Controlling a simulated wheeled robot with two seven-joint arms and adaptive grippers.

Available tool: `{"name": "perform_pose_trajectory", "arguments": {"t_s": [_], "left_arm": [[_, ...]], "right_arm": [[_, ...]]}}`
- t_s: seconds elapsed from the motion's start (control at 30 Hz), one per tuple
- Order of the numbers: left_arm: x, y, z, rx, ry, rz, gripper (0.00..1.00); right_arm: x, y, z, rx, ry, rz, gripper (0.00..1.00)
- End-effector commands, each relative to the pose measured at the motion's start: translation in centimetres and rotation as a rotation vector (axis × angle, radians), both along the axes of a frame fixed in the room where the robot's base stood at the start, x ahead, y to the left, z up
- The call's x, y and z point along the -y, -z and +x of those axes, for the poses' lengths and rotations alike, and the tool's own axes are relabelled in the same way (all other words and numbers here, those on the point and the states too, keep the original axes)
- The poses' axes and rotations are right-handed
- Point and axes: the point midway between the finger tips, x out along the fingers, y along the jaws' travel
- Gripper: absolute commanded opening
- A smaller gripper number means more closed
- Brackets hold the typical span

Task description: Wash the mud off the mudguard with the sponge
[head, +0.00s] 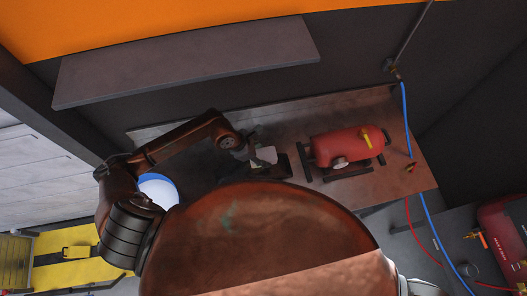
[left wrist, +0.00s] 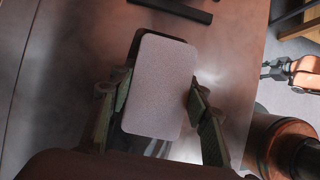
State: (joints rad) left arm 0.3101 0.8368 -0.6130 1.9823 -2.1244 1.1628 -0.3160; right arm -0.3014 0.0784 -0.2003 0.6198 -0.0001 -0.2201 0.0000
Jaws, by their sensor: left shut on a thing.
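My left gripper (head: 258,158) is over the bench, shut on a pale sponge (head: 265,155). In the left wrist view the sponge (left wrist: 160,85) is a pinkish-grey rounded block between the two fingers (left wrist: 158,110). A dark piece (head: 284,168) lies on the bench right beside the gripper; its edge shows behind the sponge in the left wrist view. I cannot tell whether it is the mudguard, and no mud can be made out. What looks like my right gripper (left wrist: 275,70) shows at the right of the left wrist view, away from the sponge; its jaw state is unclear.
A red tank (head: 338,146) on a black stand is on the bench (head: 405,182), right of the gripper. A grey shelf (head: 185,62) overhangs the back. A blue hose (head: 407,125) hangs at the right. Bare bench lies in front of the tank.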

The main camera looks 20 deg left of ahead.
Motion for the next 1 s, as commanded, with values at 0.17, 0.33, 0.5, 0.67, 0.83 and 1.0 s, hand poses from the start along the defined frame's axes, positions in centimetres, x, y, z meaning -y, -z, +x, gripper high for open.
{"name": "perform_pose_trajectory", "arguments": {"t_s": [0.17, 0.33, 0.5, 0.67, 0.83, 1.0], "left_arm": [[0.2, -1.7, 0.1, 0.000, 0.004, 0.001, 0.24], [0.2, -2.0, 0.1, -0.001, 0.006, 0.001, 0.24], [0.3, -1.9, 0.1, -0.001, 0.007, 0.001, 0.24], [0.3, -1.9, 0.1, 0.000, 0.007, 0.000, 0.24], [0.2, -1.8, 0.1, -0.001, 0.014, 0.001, 0.24], [-0.2, -0.6, 0.0, -0.001, 0.113, 0.003, 0.24]], "right_arm": [[0.0, -0.9, 0.1, 0.001, 0.000, -0.001, 0.40], [0.1, -1.0, 0.1, 0.001, 0.000, -0.001, 0.40], [0.2, -1.0, 0.1, 0.001, -0.001, -0.002, 0.40], [0.2, -1.0, 0.1, 0.001, -0.001, -0.002, 0.40], [0.2, -0.9, 0.2, 0.002, -0.001, -0.002, 0.40], [0.2, 0.2, 0.7, 0.007, -0.002, -0.002, 0.40]]}}
